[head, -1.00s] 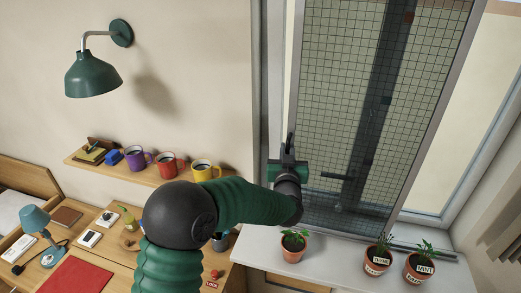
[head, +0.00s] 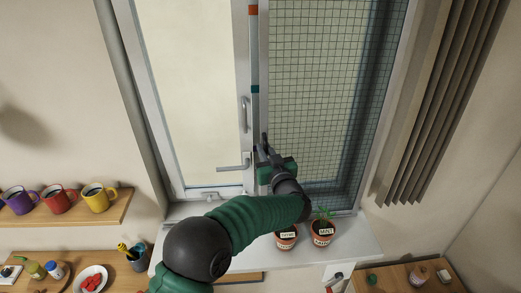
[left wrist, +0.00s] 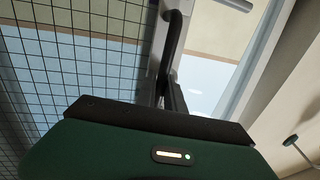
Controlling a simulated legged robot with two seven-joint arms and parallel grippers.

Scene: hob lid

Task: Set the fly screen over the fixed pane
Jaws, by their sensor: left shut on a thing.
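The fly screen (head: 318,75), a dark square mesh in a grey frame, stands upright across the right-hand pane of the window. The left pane (head: 190,80) is bare, with its lever handle (head: 234,167) in clear view. My left gripper (head: 264,152) is shut on the screen's left frame edge, near its lower part, beside the middle post. In the left wrist view the mesh (left wrist: 75,45) fills the left side and the fingers (left wrist: 168,90) are at the frame edge. The exact grip and the screen's fit against the window frame cannot be told. My right gripper is not in view.
Two herb pots stand on the sill (head: 340,252) below the screen: one (head: 286,240) close to my forearm and a mint pot (head: 323,233). Gathered brown blinds (head: 450,100) hang at the right. A shelf with mugs (head: 60,198) is at the left.

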